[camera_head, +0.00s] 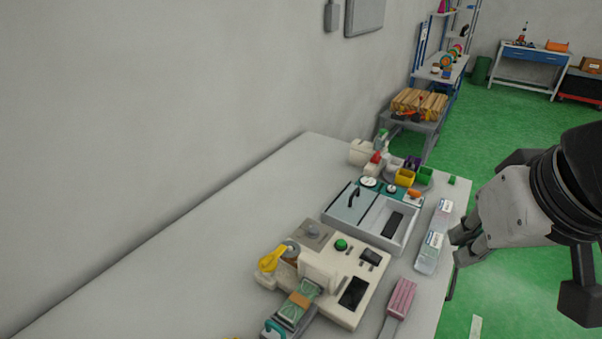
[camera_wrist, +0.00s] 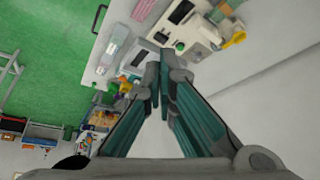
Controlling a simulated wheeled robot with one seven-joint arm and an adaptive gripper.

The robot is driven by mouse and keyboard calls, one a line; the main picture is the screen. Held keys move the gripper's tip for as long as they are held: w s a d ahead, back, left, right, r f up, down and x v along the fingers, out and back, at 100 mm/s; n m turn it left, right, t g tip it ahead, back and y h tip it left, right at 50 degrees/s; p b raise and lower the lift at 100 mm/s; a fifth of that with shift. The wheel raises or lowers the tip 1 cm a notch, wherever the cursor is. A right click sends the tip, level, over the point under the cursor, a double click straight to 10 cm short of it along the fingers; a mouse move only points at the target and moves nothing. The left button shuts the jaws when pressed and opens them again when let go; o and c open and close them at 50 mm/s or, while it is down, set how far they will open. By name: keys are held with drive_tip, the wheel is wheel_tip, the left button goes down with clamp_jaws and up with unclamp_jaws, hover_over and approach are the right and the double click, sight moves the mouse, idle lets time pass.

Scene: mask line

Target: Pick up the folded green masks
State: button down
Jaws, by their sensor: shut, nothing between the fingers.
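The folded green masks (camera_head: 292,314) lie in a stack with an orange band across it, in the chute at the front of a cream machine (camera_head: 316,272). In the wrist view, the green stack (camera_wrist: 221,11) shows small at the top edge. My gripper (camera_head: 459,247) is beyond the table's right edge in the head view, well to the right of the masks and apart from them. In the wrist view, my gripper's (camera_wrist: 160,82) fingers meet at their tips, with nothing between them.
Clear packs (camera_head: 431,251) and a pink stack (camera_head: 402,296) lie along the right side of the grey table (camera_head: 190,285). A grey tray unit (camera_head: 376,222) stands behind the machine, with colored cups (camera_head: 405,177) farther back. The table's left part is clear.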

drive_tip(key=c, duration=1.6)
unclamp_jaws()
drive_tip(key=shift+w+a, duration=0.1)
drive_tip(key=shift+w, duration=0.1)
drive_tip(key=o, duration=0.6)
drive_tip(key=shift+m+g+y, duration=0.3)
drive_tip(key=shift+m+g, duration=0.5)
drive_tip(key=shift+m, duration=0.1)
drive_tip(key=w+a, duration=0.1)
drive_tip(key=w, duration=0.1)
drive_tip(key=w+a+p, duration=0.1)
drive_tip(key=w, duration=0.1)
drive_tip(key=w+a+f, duration=0.1)
drive_tip(key=shift+w+a+f, duration=0.1)
drive_tip(key=shift+w+a, duration=0.3)
drive_tip(key=shift+o, duration=0.2)
drive_tip(key=m+g+p, duration=0.3)
drive_tip(key=m+g, duration=0.1)
drive_tip(key=m, duration=0.1)
hover_over(299, 299)
wheel_tip(299, 299, down, 18)
wheel_tip(299, 299, down, 8)
drive_tip(key=shift+a+f+p, duration=0.1)
drive_tip(key=shift+f+p, duration=0.05)
drive_tip(key=shift+p, duration=0.3)
drive_tip(key=shift+s+f+p, duration=0.15)
drive_tip(key=shift+f+p, duration=0.4)
drive_tip(key=shift+f, duration=2.3)
